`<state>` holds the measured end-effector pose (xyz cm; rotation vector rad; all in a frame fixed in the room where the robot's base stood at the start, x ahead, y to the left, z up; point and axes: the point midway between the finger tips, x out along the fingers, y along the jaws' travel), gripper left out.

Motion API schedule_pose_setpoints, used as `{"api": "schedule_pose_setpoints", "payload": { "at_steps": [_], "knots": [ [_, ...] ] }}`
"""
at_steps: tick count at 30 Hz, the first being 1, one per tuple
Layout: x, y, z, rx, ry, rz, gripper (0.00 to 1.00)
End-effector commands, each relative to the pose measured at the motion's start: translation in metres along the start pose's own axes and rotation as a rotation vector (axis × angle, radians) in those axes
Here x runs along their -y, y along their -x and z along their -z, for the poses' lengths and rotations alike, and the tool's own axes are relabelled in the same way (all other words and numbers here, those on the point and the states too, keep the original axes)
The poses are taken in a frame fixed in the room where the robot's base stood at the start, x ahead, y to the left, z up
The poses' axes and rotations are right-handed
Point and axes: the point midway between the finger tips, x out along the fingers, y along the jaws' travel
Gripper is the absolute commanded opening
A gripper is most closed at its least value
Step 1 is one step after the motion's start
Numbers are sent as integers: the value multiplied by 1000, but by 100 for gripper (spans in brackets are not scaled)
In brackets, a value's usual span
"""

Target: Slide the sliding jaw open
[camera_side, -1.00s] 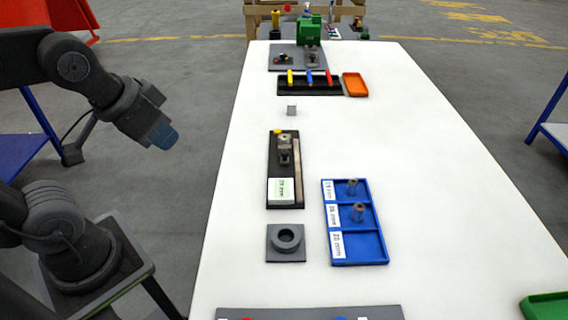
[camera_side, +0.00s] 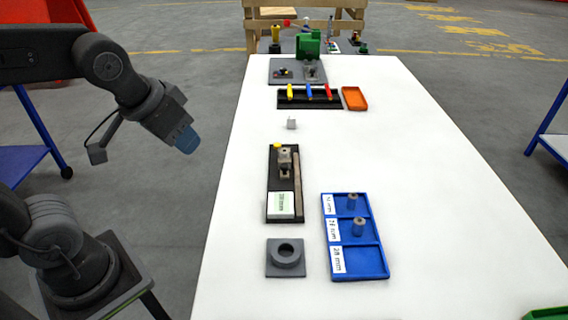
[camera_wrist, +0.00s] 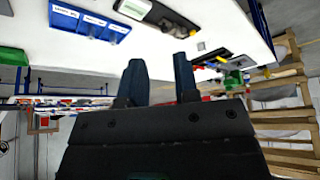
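The black gauge fixture (camera_side: 270,205) lies on the white table. Grey metal jaw blocks (camera_side: 285,158) stand on its far half, with a yellow knob (camera_side: 278,146) at the far end and a white label block (camera_side: 281,204) at the near end. Which block is the sliding jaw, and how wide its gap is, are too small to tell. My gripper (camera_side: 187,140) is left of the table edge, well apart from the fixture. In the wrist view my gripper (camera_wrist: 160,76) shows two separated dark blue fingers with nothing between them. The fixture (camera_wrist: 180,16) appears beyond them.
A blue labelled tray (camera_side: 361,263) holds two metal cylinders. A grey ring block (camera_side: 285,258) sits near the fixture. A small grey cube (camera_side: 292,124), a black rack (camera_side: 310,100) and an orange tray (camera_side: 354,98) lie farther back.

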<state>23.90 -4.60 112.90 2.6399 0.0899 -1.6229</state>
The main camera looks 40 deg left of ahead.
Motion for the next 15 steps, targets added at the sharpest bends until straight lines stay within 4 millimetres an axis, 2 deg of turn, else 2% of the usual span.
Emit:
{"api": "schedule_pose_setpoints", "payload": {
  "at_steps": [1, 6, 12, 15],
  "knots": [
    [-1, -9, 16, 19, 23, 12, 34],
    [-7, -45, 66, 46, 116, 56, 49],
    [-17, -104, 113, 68, 212, 104, 49],
    [-22, -131, 127, 72, 249, 121, 49]
  ]
}}
